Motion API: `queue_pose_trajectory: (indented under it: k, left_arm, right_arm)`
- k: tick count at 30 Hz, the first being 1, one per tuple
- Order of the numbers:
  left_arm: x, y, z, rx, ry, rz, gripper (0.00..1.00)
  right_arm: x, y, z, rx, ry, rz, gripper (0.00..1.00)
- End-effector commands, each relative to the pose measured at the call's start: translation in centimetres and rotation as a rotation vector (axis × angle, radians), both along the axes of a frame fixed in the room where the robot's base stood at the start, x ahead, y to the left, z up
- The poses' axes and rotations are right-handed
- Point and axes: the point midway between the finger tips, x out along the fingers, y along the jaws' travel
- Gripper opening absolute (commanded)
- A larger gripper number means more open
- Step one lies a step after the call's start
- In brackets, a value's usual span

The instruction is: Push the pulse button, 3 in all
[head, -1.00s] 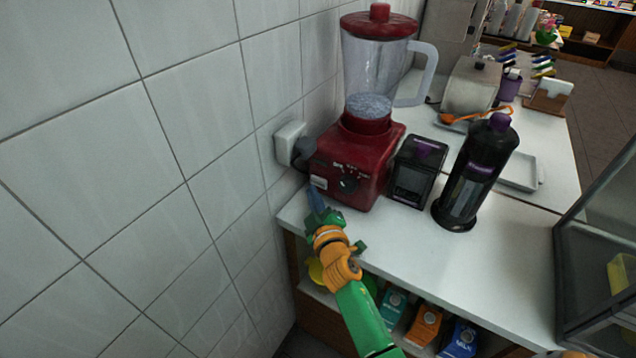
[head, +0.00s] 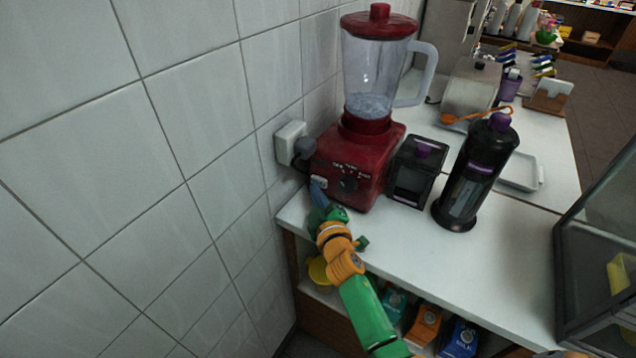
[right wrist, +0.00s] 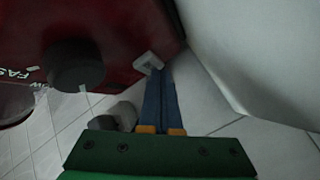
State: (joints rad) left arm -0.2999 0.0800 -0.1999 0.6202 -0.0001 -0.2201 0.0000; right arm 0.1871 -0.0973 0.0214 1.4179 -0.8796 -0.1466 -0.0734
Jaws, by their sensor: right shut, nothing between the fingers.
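The red blender (head: 360,150) with a clear jug stands on the white counter against the tiled wall. The pale pulse button (head: 320,181) is on the lower left of its front, left of the dark knob (head: 347,185). My right gripper (head: 317,186) is shut and empty, its blue fingertips at the button and partly covering it. In the right wrist view the shut fingers (right wrist: 160,74) end right at the button (right wrist: 148,62); whether it is pressed in I cannot tell. My left gripper is not in view.
A wall socket with a plug (head: 291,142) is left of the blender. A dark container (head: 416,172) and a tall black bottle (head: 478,172) stand to its right. Cartons (head: 425,325) sit on the shelf below.

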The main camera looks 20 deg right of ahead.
Motion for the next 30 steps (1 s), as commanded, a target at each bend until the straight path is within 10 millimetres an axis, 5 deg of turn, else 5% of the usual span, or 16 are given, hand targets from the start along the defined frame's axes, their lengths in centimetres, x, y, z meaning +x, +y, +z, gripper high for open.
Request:
queue_pose_trajectory:
  k: [30]
  left_arm:
    - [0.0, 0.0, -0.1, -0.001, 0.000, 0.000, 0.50]
  right_arm:
    - [-0.8, 1.0, -0.1, 0.001, 0.000, 0.000, 0.00]
